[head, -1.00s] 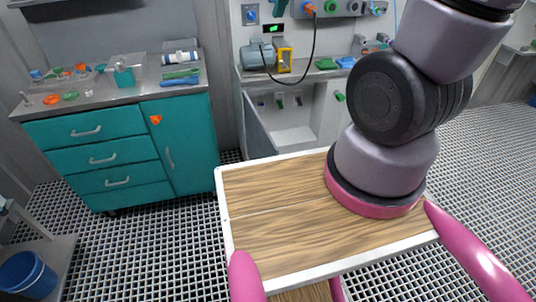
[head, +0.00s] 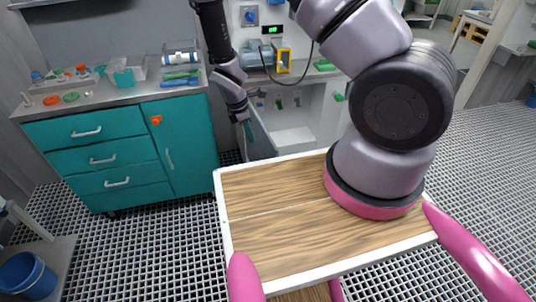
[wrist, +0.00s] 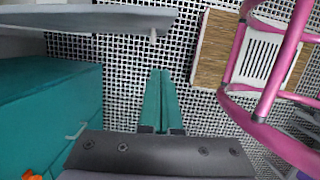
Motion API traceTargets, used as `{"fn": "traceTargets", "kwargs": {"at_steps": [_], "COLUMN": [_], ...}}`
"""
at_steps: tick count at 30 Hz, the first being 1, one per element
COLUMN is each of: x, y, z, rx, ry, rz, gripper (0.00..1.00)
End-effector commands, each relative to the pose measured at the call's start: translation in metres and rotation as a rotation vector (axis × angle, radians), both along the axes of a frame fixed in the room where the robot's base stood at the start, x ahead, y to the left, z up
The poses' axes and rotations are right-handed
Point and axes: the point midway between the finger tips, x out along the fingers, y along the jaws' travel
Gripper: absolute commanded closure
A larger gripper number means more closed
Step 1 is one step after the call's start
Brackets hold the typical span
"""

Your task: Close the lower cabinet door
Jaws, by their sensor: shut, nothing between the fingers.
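The lower cabinet door (head: 262,138) is a light grey panel. It stands open, swung out toward me from the left side of the pale cabinet (head: 291,138), whose inside shows. My gripper (head: 249,138) hangs down by the door's outer left edge, its teal fingers together and empty. In the wrist view, my gripper (wrist: 160,72) points at the grated floor. A grey panel (wrist: 90,17) with a small handle, likely the door, is at upper left, apart from the fingertips. Contact cannot be told in the head view.
A teal drawer cabinet (head: 188,150) stands left of the open door, and it is close on the left in the wrist view (wrist: 40,100). Equipment and a cable sit on the counter above. My wood-topped base is in front. Grated floor (head: 130,245) lies free at left.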

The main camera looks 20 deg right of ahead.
Motion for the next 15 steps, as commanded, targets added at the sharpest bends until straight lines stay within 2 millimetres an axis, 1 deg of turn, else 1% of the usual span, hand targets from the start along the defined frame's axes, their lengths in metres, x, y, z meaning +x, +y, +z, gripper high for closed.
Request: {"fn": "traceTargets", "kwargs": {"at_steps": [1, 5, 8, 11, 15], "x": [-0.002, -0.003, -0.003, -0.002, -0.002], "y": [-0.001, -0.003, -0.006, -0.011, -0.019], "z": [-0.006, -0.016, -0.028, -0.047, -0.077], "rx": [-0.009, -0.013, -0.014, -0.014, -0.014], "ry": [0.006, 0.011, 0.011, 0.013, 0.013], "rz": [0.019, 0.035, 0.034, 0.033, 0.031], "gripper": [1.0, 1.0, 1.0, 1.0, 1.0]}}
